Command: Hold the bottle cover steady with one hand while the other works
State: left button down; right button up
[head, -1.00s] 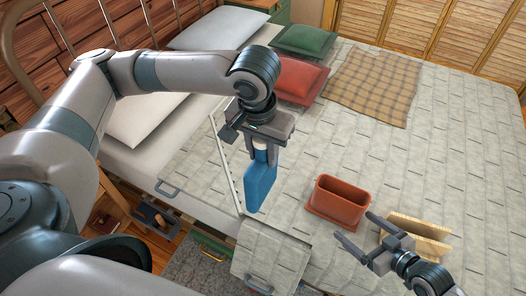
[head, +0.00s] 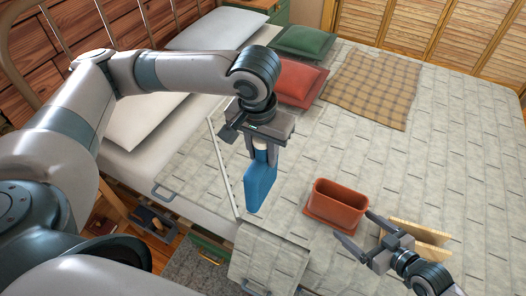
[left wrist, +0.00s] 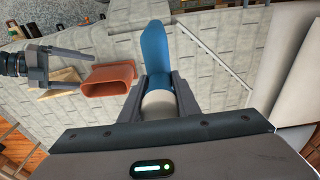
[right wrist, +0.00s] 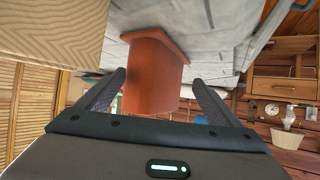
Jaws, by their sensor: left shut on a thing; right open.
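A blue bottle cover (head: 260,186) hangs upright below my left gripper (head: 260,165), over the bed. My left gripper is shut on its pale, rounded upper part (left wrist: 158,104), which shows between the fingers in the left wrist view. The blue part (left wrist: 157,50) extends past the fingertips there. My right gripper (head: 353,224) is open and empty beside the orange-brown box, to the right of the bottle cover and apart from it. In the right wrist view its fingers (right wrist: 160,85) stand apart with the box between or just beyond them; I cannot tell if they touch it.
The open orange-brown box (head: 320,213) stands on the bedspread (head: 440,150). A tan wooden piece (head: 432,236) lies behind my right gripper. Red (head: 298,82) and green (head: 303,42) pillows and a plaid blanket (head: 372,86) lie further back. The bedspread's right side is clear.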

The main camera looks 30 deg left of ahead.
aim_at(337, 212)
jog(key=b+x, duration=0.4)
jog(key=x, duration=0.4)
jog(key=shift+w+a+f, duration=0.1)
jog(key=shift+a+f, duration=0.15)
jog(key=shift+f, duration=0.05)
jog(key=shift+w+a+f+b, duration=0.15)
jog(key=shift+w+a+b, duration=0.15)
jog(key=shift+a, duration=0.1)
jog(key=c, duration=0.8)
jog(key=shift+c, duration=0.3)
jog(key=o, duration=0.9)
jog(key=c, duration=1.3)
